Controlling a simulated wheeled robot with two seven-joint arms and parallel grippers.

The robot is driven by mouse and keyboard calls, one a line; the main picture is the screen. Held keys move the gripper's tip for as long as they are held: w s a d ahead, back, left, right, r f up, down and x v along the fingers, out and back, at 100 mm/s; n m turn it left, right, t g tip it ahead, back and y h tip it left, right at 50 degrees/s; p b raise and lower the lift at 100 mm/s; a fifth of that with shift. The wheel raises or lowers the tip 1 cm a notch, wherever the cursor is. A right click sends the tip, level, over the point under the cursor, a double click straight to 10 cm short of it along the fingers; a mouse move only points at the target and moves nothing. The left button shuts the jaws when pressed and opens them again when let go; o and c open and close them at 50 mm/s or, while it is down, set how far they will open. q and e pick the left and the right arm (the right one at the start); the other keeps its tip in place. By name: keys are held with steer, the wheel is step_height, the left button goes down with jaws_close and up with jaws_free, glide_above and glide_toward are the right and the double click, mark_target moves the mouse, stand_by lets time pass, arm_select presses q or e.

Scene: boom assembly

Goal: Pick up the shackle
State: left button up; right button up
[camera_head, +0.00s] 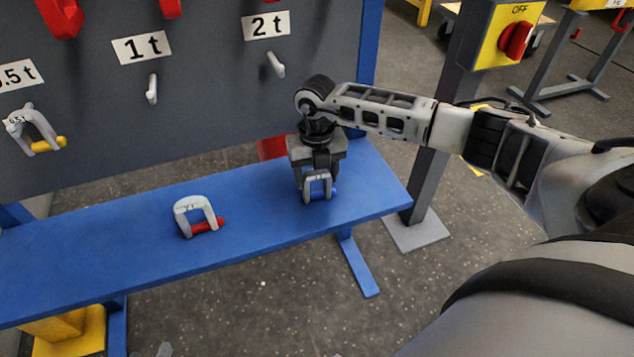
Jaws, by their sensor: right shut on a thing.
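My right gripper (316,180) points down over the right part of the blue shelf, with its arm coming in from the right. It is shut on a grey shackle (318,190) with a blue pin, which is at the shelf surface; I cannot tell whether it still touches the shelf. The gripper hides the top of this shackle. A second grey shackle (198,215) with a red pin stands on the shelf to the left. A third shackle (36,129) with a yellow pin hangs at the 0.5t label on the board.
The blue shelf (110,245) runs below a grey board with empty hooks under the 1t (152,89) and 2t (275,64) labels. A dark post with a yellow switch box (510,35) stands to the right, near my right arm. The shelf between the two shackles is clear.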

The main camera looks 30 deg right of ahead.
steer(key=shift+r, duration=0.1)
